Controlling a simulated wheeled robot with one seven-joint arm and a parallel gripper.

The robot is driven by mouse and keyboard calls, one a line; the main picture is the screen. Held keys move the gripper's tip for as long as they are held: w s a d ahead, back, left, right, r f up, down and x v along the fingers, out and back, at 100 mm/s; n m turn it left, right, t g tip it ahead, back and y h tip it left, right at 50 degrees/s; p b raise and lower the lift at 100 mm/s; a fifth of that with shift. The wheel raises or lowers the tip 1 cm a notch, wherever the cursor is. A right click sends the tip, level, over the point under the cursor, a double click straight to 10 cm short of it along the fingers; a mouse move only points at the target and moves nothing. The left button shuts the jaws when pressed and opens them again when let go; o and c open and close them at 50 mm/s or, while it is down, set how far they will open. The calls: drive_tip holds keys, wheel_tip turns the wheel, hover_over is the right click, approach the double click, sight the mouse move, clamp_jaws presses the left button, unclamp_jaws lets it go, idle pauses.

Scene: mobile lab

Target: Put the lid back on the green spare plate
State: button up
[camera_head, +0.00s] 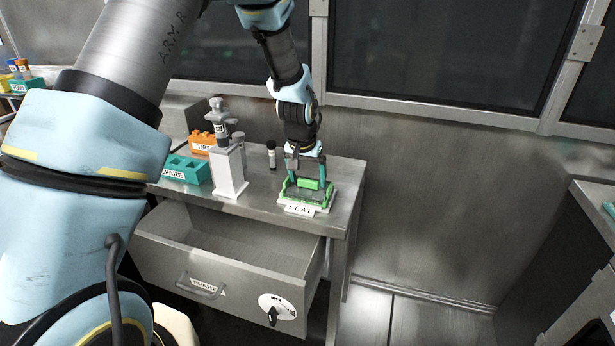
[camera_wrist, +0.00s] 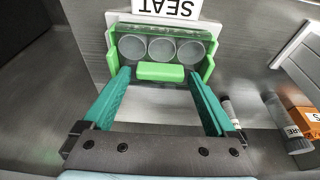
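The green plate (camera_head: 327,199) sits at the bench's front right, by a white label reading SEAT (camera_head: 300,209). In the wrist view the green plate (camera_wrist: 209,67) shows three round grey wells in a row. A bright green block (camera_wrist: 160,72) lies across its near side; it also shows in the head view (camera_head: 309,184). I cannot tell whether this block is the lid's grip, or whether a clear lid covers the wells. My gripper (camera_wrist: 160,76) points down over the plate (camera_head: 307,178). Its teal fingers are apart, one on each side of the block, with small gaps visible.
An open, empty-looking drawer (camera_head: 225,240) labelled SPARE juts out below the bench. A white stand (camera_head: 229,172), a dark vial (camera_head: 271,155), a teal SPARE rack (camera_head: 184,170) and an orange TIPS box (camera_head: 201,143) stand left of the plate. The wall is close behind.

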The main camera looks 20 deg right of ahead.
sight(304, 195)
drive_tip(key=shift+o, duration=0.4)
drive_tip(key=shift+r, duration=0.1)
drive_tip(key=b+v, duration=0.2)
drive_tip(key=v, duration=0.8)
drive_tip(key=shift+r, duration=0.3)
drive_tip(key=shift+s, duration=0.1)
drive_tip(key=a+n+y, duration=0.1)
drive_tip(key=a+n, duration=0.2)
drive_tip(key=a, duration=1.4)
drive_tip(key=s+a+n, duration=0.2)
drive_tip(key=s+a, duration=0.2)
drive_tip(key=a, duration=0.4)
drive_tip(key=s+a+f+n+y, duration=0.1)
drive_tip(key=s+a, duration=0.3)
drive_tip(key=a, duration=0.5)
drive_tip(key=shift+s+a+f+n+g, duration=0.15)
drive_tip(key=shift+f+n+g, duration=0.2)
drive_tip(key=shift+n, duration=0.35)
